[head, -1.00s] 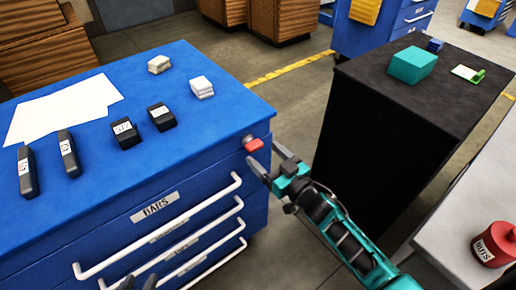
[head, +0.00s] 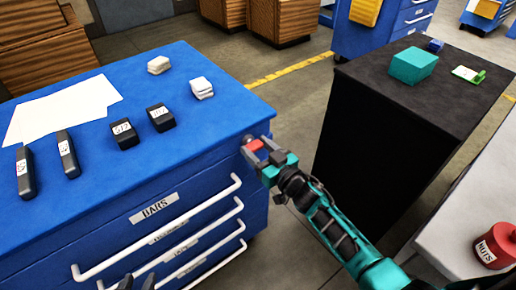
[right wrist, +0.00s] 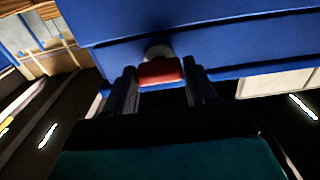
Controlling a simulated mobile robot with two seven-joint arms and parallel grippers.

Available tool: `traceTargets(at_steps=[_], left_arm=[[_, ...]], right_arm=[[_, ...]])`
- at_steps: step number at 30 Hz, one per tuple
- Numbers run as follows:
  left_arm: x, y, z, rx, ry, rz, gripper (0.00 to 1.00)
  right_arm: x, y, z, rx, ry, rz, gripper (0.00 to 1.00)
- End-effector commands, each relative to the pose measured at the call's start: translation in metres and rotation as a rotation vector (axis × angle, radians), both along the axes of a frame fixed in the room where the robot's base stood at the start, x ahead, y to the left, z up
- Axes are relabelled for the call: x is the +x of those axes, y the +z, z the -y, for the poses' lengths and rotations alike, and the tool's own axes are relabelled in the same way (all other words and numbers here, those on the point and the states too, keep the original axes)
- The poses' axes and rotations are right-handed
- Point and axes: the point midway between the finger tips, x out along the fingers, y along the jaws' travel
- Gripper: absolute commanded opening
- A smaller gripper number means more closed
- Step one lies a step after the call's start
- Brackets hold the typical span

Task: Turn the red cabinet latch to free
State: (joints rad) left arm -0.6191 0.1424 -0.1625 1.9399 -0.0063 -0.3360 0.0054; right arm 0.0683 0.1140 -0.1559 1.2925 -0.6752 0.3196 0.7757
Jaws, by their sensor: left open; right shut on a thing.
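The red latch (head: 254,145) sits at the upper right corner of the blue drawer cabinet's (head: 160,205) front, just under the top edge. My right gripper (head: 261,149) is at the latch, shut on it. In the right wrist view the red latch (right wrist: 160,72) spans the space between the two dark fingers of the right gripper (right wrist: 161,82), with a pale round mount behind it. My left gripper (head: 138,283) shows only as dark fingertips at the bottom edge, in front of the lower drawers, open and away from the latch.
White drawer handles (head: 160,228) stick out from the cabinet front. Dark labelled blocks (head: 160,117), white pads (head: 201,87) and paper sheets (head: 62,112) lie on its top. A black cabinet (head: 385,130) with a teal box (head: 413,65) stands right, across a floor gap.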

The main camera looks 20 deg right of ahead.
Motion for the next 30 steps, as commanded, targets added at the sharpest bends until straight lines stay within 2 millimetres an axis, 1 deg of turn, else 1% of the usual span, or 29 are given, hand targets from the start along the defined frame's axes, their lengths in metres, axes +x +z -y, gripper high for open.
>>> traceTargets(at_steps=[1, 5, 6, 12, 17, 23, 30], left_arm=[[0.000, 0.000, 0.000, 0.000, 0.000, 0.000, 0.43], [0.000, 0.000, 0.000, 0.000, 0.000, 0.000, 0.43], [0.000, 0.000, 0.000, 0.000, 0.000, 0.000, 0.43], [-0.002, -0.001, 0.000, -0.001, 0.000, -0.003, 0.43], [-0.003, -0.003, 0.000, 0.000, 0.000, -0.007, 0.43], [-0.004, -0.006, 0.000, 0.000, -0.001, -0.008, 0.43], [-0.004, -0.010, 0.000, 0.000, -0.001, -0.008, 0.43]], right_arm=[[0.000, 0.000, 0.000, 0.000, 0.000, 0.000, 0.39], [0.000, 0.000, 0.000, 0.000, 0.001, 0.000, 0.27], [0.000, 0.000, 0.000, 0.000, 0.001, 0.000, 0.25], [0.000, 0.000, 0.000, -0.015, 0.001, 0.005, 0.25], [-0.001, -0.001, 0.000, -0.070, 0.000, 0.025, 0.25], [-0.001, -0.001, 0.000, -0.198, 0.000, 0.072, 0.25], [-0.001, -0.002, -0.001, -0.407, 0.001, 0.148, 0.25]])
